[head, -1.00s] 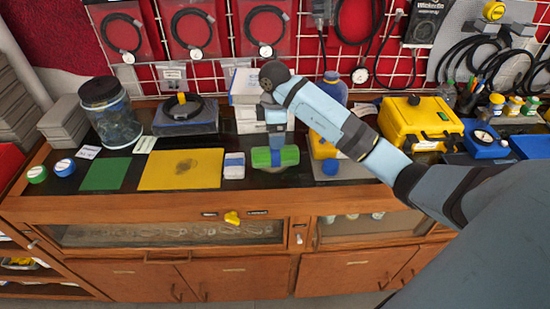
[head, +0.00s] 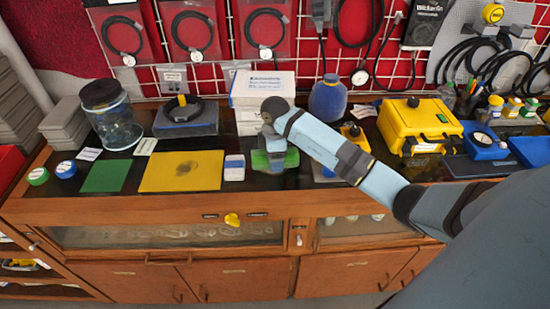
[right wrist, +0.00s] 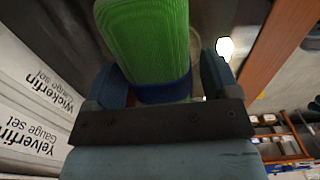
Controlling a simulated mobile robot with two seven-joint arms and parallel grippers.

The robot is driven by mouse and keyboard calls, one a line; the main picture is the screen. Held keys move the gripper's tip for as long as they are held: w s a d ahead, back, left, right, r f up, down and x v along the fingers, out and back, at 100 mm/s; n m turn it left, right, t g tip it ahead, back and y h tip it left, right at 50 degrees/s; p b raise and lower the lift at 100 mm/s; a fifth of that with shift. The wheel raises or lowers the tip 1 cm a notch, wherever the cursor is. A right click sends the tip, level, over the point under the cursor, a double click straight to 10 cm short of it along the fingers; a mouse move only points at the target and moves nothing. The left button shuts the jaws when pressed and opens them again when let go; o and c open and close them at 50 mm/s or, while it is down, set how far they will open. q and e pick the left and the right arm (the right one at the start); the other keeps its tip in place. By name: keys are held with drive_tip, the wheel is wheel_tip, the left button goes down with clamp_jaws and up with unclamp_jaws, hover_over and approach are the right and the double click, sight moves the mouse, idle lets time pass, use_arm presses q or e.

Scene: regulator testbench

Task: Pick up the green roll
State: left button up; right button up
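The green roll (head: 290,158) lies on the dark bench top near its front edge, right of the small blue-and-white block. My right gripper (head: 274,158) points down over its middle and hides part of it. In the right wrist view the roll (right wrist: 146,40) extends between the two blue fingers of my right gripper (right wrist: 163,80), with a dark blue band at its near end. The fingers are apart, one on each side, and a narrow gap shows on the right, so they do not look closed on it. My left gripper is not in view.
The blue-and-white block (head: 234,168) and yellow mat (head: 182,171) lie to the left. White boxes (head: 262,84) stand behind my gripper. A blue bottle (head: 328,99) and yellow case (head: 420,122) are to the right. The wooden bench edge (head: 150,206) is close in front.

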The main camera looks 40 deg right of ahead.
drive_tip(key=c, duration=0.9)
drive_tip(key=shift+o, duration=0.2)
drive_tip(key=shift+r, duration=0.1)
